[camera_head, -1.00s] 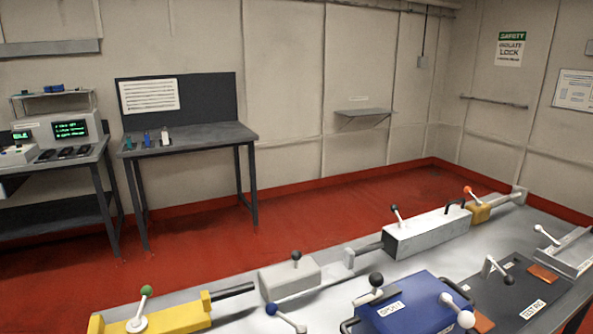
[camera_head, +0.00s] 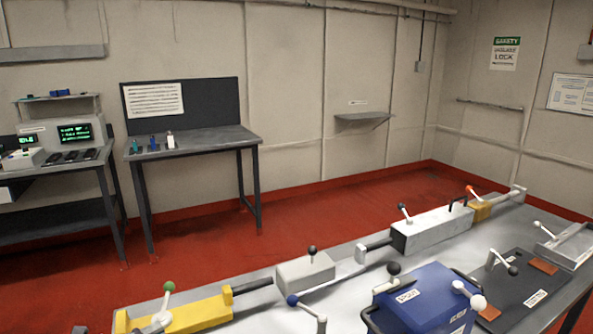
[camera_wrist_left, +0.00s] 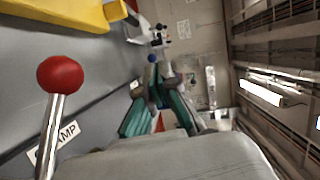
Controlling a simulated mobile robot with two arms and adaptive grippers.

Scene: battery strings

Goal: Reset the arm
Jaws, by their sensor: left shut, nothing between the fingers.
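My left gripper (camera_wrist_left: 153,88) shows in the left wrist view, with its teal and grey fingers drawn together and nothing between them. A red-knobbed lever (camera_wrist_left: 61,78) stands close on the left of that view, beside a label that seems to read "CLAMP". A small blue knob (camera_wrist_left: 152,58) shows just past the fingertips; I cannot tell the gap between them. In the head view only a small grey piece at the bottom left edge may belong to my left arm. My right gripper is in neither view.
The grey bench holds a yellow block with a green-knobbed lever (camera_head: 169,287), a grey block (camera_head: 305,272), a blue box (camera_head: 425,305) and a long white box (camera_head: 432,232). A side table (camera_head: 200,143) stands at the back wall. The red floor (camera_head: 300,220) between is clear.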

